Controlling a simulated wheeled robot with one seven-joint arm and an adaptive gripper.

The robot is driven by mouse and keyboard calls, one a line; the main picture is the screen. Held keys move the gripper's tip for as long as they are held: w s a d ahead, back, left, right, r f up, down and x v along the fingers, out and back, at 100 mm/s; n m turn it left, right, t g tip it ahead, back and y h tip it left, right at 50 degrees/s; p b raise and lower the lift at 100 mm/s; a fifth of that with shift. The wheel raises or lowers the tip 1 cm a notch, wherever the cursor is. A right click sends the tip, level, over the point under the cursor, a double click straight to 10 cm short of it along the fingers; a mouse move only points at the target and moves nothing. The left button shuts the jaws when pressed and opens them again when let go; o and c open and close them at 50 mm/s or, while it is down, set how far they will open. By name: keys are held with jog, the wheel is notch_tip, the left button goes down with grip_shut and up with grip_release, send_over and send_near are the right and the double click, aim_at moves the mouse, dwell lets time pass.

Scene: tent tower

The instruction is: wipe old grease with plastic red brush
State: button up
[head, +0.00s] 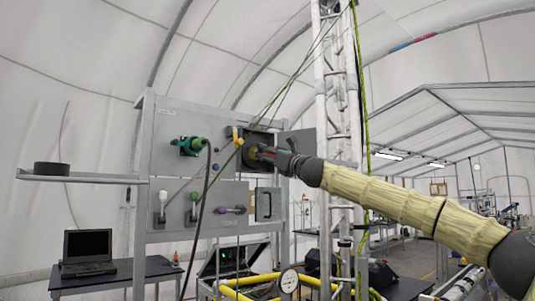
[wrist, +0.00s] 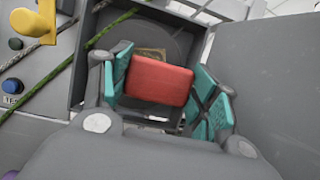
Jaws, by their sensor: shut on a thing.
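My gripper (head: 268,153) is at the open compartment (head: 262,138) in the upper right of the grey panel. In the wrist view my gripper (wrist: 162,80) has its teal finger pads on either side of a red block-like piece, the plastic red brush (wrist: 160,82), and is shut on it. Its bristles are hidden. Beyond the brush, a dull brown patch, likely the old grease (wrist: 150,54), shows inside the dark-walled compartment (wrist: 103,25). The brush covers part of it. I cannot tell whether the brush touches the patch.
The panel (head: 170,120) carries a green-and-black connector (head: 190,145), a yellow handle (head: 237,136) and several levers below. The compartment's door (wrist: 265,70) stands open at right. Green ropes cross in front. A laptop (head: 87,252) sits on a table at left.

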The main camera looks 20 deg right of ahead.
jog(key=shift+w+d, duration=0.15)
jog(key=shift+d, duration=0.4)
